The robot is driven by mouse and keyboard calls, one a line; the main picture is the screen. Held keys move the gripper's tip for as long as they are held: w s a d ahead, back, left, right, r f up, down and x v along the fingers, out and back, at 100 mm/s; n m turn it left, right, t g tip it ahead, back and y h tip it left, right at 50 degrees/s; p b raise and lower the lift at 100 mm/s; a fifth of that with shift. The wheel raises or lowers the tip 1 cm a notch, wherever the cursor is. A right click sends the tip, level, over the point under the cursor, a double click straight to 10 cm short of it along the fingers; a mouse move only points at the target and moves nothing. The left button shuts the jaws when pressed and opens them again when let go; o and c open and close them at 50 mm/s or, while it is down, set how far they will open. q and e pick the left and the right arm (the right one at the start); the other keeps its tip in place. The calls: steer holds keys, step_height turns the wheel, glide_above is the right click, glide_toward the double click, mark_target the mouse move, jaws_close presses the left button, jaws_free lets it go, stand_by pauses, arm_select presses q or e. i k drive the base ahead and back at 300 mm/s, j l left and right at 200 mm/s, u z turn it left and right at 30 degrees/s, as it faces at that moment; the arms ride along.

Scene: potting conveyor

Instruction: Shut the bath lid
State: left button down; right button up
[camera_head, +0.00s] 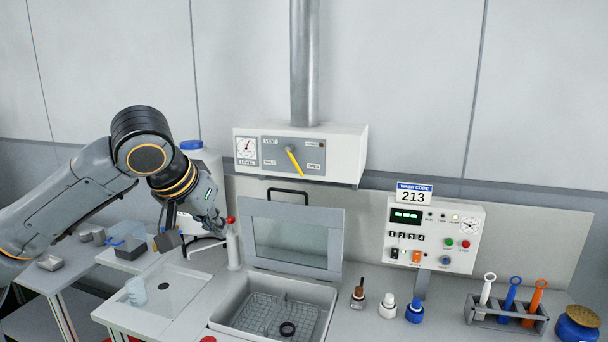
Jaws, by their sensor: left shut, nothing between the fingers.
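The bath lid (293,238) is a grey frame with a clear window and a black handle (288,191) on its top edge. It stands raised, nearly upright, at the back of the bath. The bath (219,311) is open, with a wire basket (262,312) and a black ring (288,329) inside. My left gripper (219,228) is shut and empty, left of the lid and apart from it. It is close to a red-knobbed white post (234,248); I cannot tell whether they touch. My right gripper is not in view.
A vent box (300,153) with a yellow lever hangs above the lid. Right of the bath are small bottles (388,306), a control panel (436,234) and a rack (507,317) of coloured-handled tools. A sink top (165,290) lies to the left.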

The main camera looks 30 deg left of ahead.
mark_target(332, 218)
steer(key=i+j, duration=0.2)
steer(key=i, duration=0.2)
steer(key=i+j, duration=0.2)
steer(key=i, duration=0.2)
steer(key=i+j, duration=0.2)
steer(key=i, duration=0.25)
